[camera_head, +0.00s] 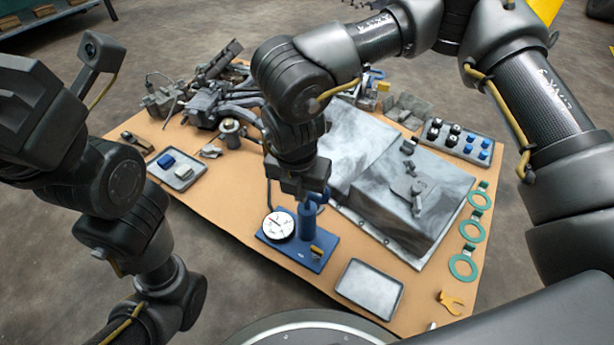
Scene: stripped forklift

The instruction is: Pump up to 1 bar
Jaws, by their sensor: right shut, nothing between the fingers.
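A blue hand pump (308,222) stands upright on a blue base plate (312,262) near the table's front edge. A round white gauge (279,225) sits at the plate's left; its reading is too small to tell. My right gripper (304,196) points down at the pump's top, shut with nothing between its fingers. It covers part of the pump top, and I cannot tell whether it touches it. My left gripper's dark housing (35,110) is at the far left, away from the pump; its fingers do not show clearly.
An empty grey tray (370,287) lies right of the pump. A large grey metal housing (412,195) stands behind it. Green rings (463,267) line the right edge. A small tray (175,172) with blue and white blocks is at left. Metal parts (215,95) crowd the back.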

